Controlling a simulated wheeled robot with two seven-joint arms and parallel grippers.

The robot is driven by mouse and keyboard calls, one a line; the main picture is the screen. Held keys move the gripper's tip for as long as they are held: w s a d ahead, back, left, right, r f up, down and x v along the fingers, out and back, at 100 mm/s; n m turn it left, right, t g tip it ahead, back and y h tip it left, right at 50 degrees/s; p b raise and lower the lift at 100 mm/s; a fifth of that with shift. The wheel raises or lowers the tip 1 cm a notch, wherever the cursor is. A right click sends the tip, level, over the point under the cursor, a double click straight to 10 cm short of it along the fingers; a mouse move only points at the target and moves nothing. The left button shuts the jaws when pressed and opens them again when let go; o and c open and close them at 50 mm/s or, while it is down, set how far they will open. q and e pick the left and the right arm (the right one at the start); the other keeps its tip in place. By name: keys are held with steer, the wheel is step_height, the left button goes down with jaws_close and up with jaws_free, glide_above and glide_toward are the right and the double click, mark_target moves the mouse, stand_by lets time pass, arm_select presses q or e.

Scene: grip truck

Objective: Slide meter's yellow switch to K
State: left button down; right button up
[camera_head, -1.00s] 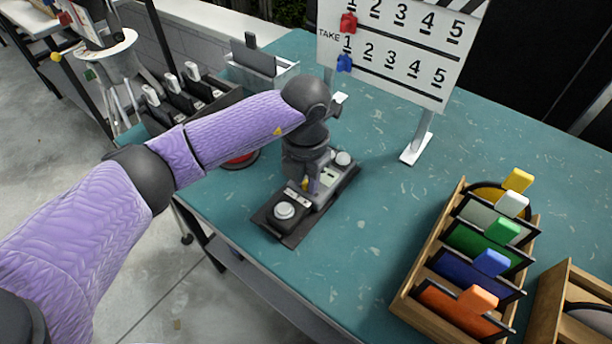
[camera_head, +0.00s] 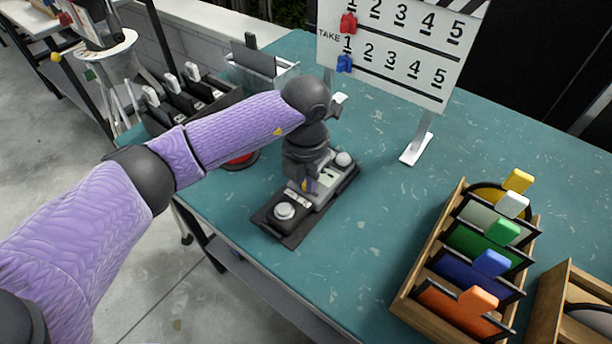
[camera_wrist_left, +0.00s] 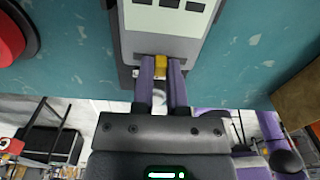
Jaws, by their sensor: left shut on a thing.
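The meter (camera_head: 325,182) is a grey device on a dark base, lying on the teal table near its front edge. In the left wrist view the meter (camera_wrist_left: 160,45) fills the top middle, with dark windows at the top edge. Its yellow switch (camera_wrist_left: 160,66) sits between the fingertips of my left gripper (camera_wrist_left: 161,68). The left gripper is shut on the switch. In the head view the left gripper (camera_head: 305,184) points down at the meter and hides part of it. The K mark cannot be read. My right gripper is not in view.
A white number board (camera_head: 395,45) stands behind the meter. A wooden rack (camera_head: 432,240) with coloured-tab cards is at right. Dark switch-like items (camera_head: 185,95) and a red round thing (camera_head: 240,160) lie to the left. The table between meter and rack is clear.

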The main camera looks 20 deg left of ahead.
mark_target(316, 195)
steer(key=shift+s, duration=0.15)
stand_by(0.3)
arm_select(q)
steer(key=shift+d, duration=0.15)
steer(key=shift+s+d+r+p, duration=0.1)
steer(key=shift+s+d+p, duration=0.15)
steer(key=shift+d, duration=0.2)
steer(key=shift+s+d+r+p, duration=0.1)
steer(key=shift+d+p, duration=0.1)
steer(key=shift+d, duration=0.2)
steer(key=shift+f, duration=0.2)
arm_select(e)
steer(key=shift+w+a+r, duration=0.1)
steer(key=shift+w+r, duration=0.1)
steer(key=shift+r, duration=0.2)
arm_select(q)
steer(key=c, duration=0.6)
jaws_free()
steer(key=shift+d, duration=0.1)
steer(key=shift+c, duration=0.2)
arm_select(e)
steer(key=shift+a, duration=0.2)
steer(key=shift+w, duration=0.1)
